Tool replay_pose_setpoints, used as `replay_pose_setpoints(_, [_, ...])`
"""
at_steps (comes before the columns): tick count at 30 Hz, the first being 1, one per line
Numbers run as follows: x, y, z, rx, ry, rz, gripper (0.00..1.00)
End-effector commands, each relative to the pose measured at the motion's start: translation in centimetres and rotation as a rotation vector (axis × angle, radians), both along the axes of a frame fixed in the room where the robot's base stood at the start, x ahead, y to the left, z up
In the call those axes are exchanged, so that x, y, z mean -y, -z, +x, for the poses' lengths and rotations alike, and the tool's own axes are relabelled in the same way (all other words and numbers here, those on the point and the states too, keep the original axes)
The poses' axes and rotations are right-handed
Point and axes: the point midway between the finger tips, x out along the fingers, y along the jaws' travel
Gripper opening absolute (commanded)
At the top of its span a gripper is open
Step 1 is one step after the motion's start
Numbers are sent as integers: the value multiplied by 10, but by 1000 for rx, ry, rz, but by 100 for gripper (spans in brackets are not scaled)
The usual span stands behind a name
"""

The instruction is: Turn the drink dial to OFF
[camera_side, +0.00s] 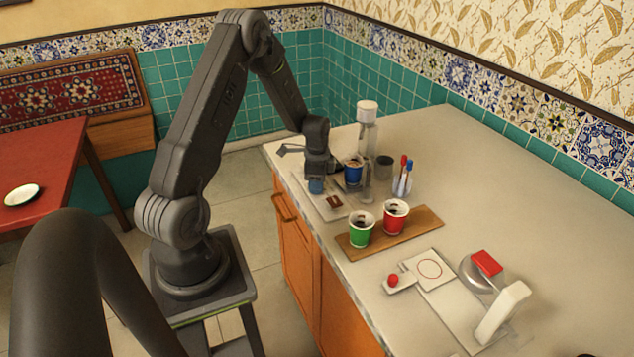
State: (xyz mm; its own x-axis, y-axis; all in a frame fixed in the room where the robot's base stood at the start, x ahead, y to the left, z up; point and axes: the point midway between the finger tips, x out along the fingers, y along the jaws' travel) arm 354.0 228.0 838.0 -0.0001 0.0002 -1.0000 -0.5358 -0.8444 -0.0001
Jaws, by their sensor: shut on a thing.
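My gripper (317,176) points down over the left end of a pale panel (330,212) near the counter's left edge. It is shut on a small blue knob (316,187), which appears to be the drink dial. The dial's pointer and any OFF mark are hidden or too small to read. A brown switch-like piece (334,201) lies on the panel just in front of the knob. A blue cup (353,170) stands right of my gripper, beside a clear dispenser with a white top (367,107).
Green (361,230) and red (396,217) cups of dark drink stand on a wooden board (420,222). A glass with red and blue sticks (402,182) and a grey cup (384,166) stand behind. A white device (503,312) is front right.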

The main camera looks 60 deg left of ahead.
Motion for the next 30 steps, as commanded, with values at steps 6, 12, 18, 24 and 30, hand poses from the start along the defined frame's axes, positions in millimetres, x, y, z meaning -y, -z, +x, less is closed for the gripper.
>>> replay_pose_setpoints(6, [0, 0, 0, 0, -17, 0, 15])
replay_pose_setpoints(12, [0, 0, 0, 0, -94, 0, 15])
replay_pose_setpoints(18, [0, 0, 0, 0, -244, 0, 15])
replay_pose_setpoints(24, [0, -1, 0, 0, -432, 0, 15])
replay_pose_setpoints(30, [0, -1, 0, 1, -622, 0, 15])
